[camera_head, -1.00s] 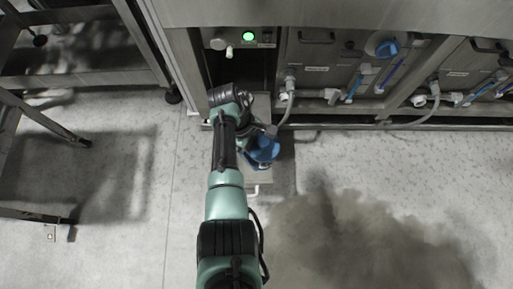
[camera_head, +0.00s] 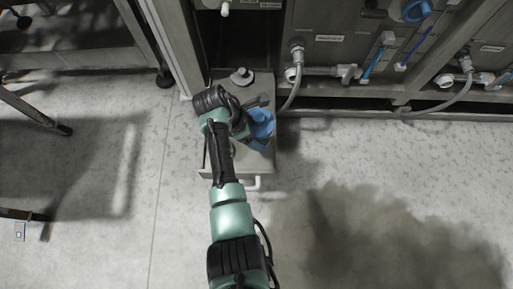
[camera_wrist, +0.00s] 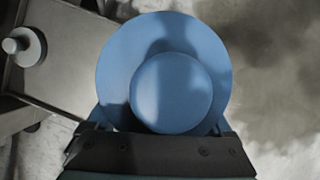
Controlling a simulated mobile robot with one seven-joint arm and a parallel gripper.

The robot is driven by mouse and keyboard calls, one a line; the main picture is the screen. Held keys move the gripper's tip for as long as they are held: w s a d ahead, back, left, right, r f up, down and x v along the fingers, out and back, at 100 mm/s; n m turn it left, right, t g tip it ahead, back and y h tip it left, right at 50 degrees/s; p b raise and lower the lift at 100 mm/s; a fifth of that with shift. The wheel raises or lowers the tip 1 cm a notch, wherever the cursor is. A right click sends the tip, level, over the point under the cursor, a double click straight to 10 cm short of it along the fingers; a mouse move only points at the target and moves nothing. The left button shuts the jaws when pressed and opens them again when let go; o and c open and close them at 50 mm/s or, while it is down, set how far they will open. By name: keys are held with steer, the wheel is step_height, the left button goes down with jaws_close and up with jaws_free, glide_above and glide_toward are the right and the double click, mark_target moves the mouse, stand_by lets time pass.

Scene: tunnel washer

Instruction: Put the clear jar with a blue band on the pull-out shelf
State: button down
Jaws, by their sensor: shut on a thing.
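My gripper (camera_wrist: 162,128) is shut on a blue round thing (camera_wrist: 172,92), seen end-on as a wide disc with a smaller disc in front. It also shows as blue in the head view (camera_head: 261,124), beside my wrist. No clear wall or band is visible on it, so I cannot tell if it is the jar. The pull-out shelf (camera_head: 218,168) is a grey tray extending from the machine, with a pale handle at its front. My arm hides part of it. In the head view the blue thing overlaps the shelf's right side; its height above it is unclear.
A grey round fitting (camera_head: 242,76) stands at the back of the shelf and also shows in the wrist view (camera_wrist: 22,46). Grey hoses and pipes (camera_head: 290,92) run to the right. A metal frame stands at left. Floor at right is clear, with a dark stain.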

step_height(320, 180, down, 9)
steer(key=b, duration=0.5)
steer(key=shift+f+b, duration=0.2)
steer(key=shift+b, duration=0.15)
jaws_free()
steer(key=p+v, duration=0.7)
steer(key=v, duration=0.5)
steer(key=shift+r, duration=0.15)
